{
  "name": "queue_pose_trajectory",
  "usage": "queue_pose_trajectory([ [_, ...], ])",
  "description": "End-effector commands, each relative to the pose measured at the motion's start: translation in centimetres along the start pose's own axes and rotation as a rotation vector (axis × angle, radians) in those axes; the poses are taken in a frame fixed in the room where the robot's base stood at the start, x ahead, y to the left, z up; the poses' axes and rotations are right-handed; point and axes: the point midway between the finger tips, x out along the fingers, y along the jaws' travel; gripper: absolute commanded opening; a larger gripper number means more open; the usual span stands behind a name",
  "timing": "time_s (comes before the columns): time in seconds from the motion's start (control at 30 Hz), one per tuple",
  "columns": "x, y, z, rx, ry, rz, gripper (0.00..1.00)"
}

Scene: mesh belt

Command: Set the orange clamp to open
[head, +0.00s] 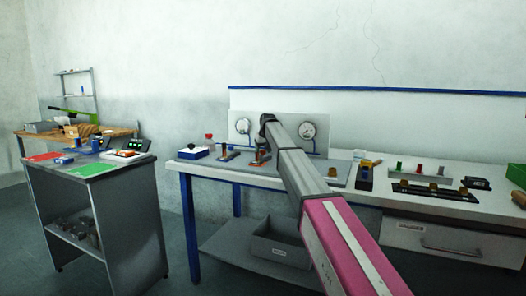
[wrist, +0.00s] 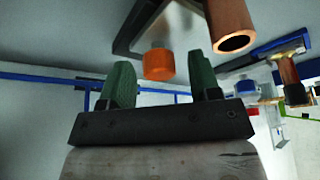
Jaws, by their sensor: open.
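The orange clamp (head: 262,157) stands on the bench plate in the head view, just below and in front of the end of my arm. In the wrist view its orange round tip (wrist: 159,65) shows close up, on a dark metal arm. My gripper (wrist: 163,80) is open, with its two green fingers spread. The orange tip appears between and just beyond the fingers in the picture; I cannot tell whether they touch it. In the head view my gripper is mostly hidden by my arm.
A copper-coloured tube (wrist: 232,30) is close to the right finger in the wrist view. A grey bin (head: 282,250) is on the lower shelf.

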Motion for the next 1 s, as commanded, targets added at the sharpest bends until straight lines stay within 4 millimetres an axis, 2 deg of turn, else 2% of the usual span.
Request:
queue_pose_trajectory([
  [0.13, 0.0, 0.0, 0.0, 0.0, 0.0, 0.0, 0.57],
  [0.17, 0.0, 0.0, 0.0, 0.0, 0.0, 0.0, 0.54],
  [0.3, 0.0, 0.0, 0.0, 0.0, 0.0, 0.0, 0.08],
  [0.33, 0.0, 0.0, 0.0, 0.0, 0.0, 0.0, 0.0],
  [0.47, 0.0, 0.1, -0.1, 0.0, 0.0, 0.0, 0.0],
  [0.67, 0.7, 1.8, -1.8, 0.0, -0.001, 0.0, 0.0],
  [0.93, 0.7, 2.0, -1.9, 0.0, 0.004, 0.003, 0.0],
  [0.97, 0.7, 2.0, -1.9, 0.0, 0.004, 0.003, 0.41],
  [1.0, 0.7, 2.0, -1.9, 0.0, 0.003, 0.003, 0.54],
])
